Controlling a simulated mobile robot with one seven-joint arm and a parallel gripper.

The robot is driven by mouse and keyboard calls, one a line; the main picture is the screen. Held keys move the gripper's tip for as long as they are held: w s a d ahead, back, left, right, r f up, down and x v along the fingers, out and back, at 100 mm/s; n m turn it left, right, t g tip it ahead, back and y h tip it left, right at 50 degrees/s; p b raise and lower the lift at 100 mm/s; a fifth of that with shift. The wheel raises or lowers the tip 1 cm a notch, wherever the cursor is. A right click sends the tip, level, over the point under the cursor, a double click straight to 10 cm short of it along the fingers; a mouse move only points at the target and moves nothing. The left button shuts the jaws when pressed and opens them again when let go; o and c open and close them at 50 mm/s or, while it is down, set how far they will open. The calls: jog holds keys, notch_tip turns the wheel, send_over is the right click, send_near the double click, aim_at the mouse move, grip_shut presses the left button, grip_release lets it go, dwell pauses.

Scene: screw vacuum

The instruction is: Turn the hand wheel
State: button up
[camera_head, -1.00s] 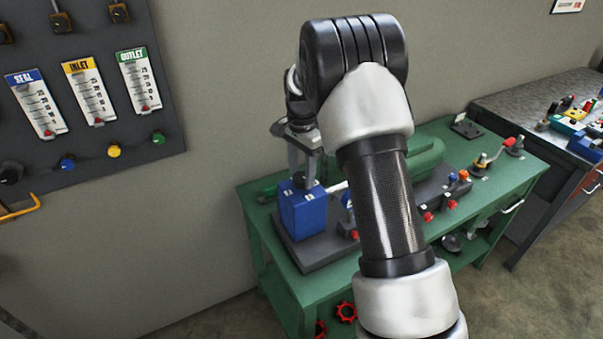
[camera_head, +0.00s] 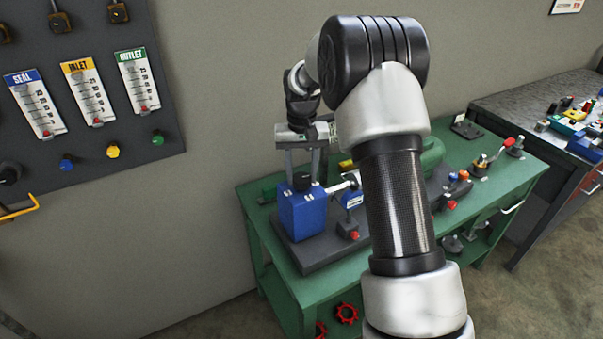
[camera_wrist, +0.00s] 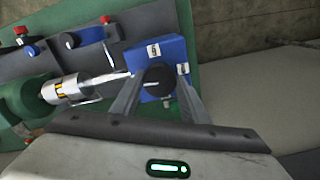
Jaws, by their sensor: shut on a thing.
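A round black knob (camera_wrist: 159,80) with a white pointer mark sits on top of the blue box (camera_wrist: 150,53) in the wrist view. My gripper (camera_wrist: 160,82) is shut on this knob, one finger on each side. In the head view my gripper (camera_head: 302,181) points down over the blue box (camera_head: 302,216) and its fingers straddle the knob. Two red hand wheels, one (camera_head: 347,313) clearer than the other (camera_head: 321,329), show low at the front of the green bench. My arm covers part of the bench.
The green bench (camera_head: 292,284) carries a pump with red and blue knobs and a red-handled valve (camera_head: 495,152). A dark gauge panel (camera_head: 95,100) hangs on the left wall. Another table (camera_head: 530,95) with small coloured parts stands at the right.

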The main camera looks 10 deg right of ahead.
jog(key=n, duration=0.5)
jog(key=shift+r+n, duration=0.1)
jog(key=shift+n, duration=0.2)
jog(key=n, duration=0.4)
jog(key=shift+w+p, duration=0.1)
jog(key=shift+p, duration=0.3)
jog(key=n, duration=0.5)
jog(key=shift+d+p, duration=0.1)
jog(key=shift+p, duration=0.3)
jog(key=shift+w+n+p, duration=0.1)
jog(key=shift+n+p, duration=0.35)
jog(key=shift+n, duration=1.85)
jog(key=o, duration=1.1)
